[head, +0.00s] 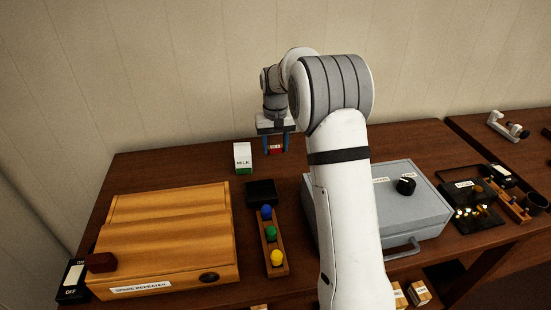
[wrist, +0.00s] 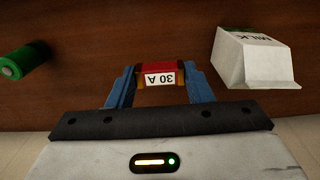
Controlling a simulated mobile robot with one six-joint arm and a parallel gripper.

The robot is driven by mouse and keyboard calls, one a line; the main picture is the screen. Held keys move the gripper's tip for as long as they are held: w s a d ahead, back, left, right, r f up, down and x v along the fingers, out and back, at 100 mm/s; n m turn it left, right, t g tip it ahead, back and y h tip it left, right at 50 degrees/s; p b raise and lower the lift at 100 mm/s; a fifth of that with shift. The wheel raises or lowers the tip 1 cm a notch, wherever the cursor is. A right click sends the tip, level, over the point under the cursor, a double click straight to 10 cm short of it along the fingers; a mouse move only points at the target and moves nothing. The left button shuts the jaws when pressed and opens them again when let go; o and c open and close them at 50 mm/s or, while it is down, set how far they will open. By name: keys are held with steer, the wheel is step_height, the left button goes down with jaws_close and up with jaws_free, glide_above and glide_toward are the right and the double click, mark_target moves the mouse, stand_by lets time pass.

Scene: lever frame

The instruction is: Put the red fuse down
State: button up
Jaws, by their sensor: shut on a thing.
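The red fuse (wrist: 160,68) has a white label reading "30 A" and brownish ends. My gripper (wrist: 160,88) is shut on it, with one blue finger at each end of the fuse. In the head view the fuse (head: 276,150) hangs between the blue fingers of my gripper (head: 277,143) over the back part of the dark wooden table (head: 180,165). I cannot tell how far the fuse is above the tabletop.
A milk carton (head: 243,158) stands just left of my gripper. The wrist view shows a green cylinder (wrist: 22,60). A wooden box (head: 165,225), a rack of coloured balls (head: 271,240) and a grey case (head: 425,215) stand nearer the front. Bare table surrounds the carton.

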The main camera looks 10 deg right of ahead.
mark_target(275, 153)
step_height(275, 153, down, 5)
steer(key=shift+s+r, duration=0.1)
stand_by(0.3)
steer(key=o, duration=0.9)
steer(key=shift+o, duration=0.2)
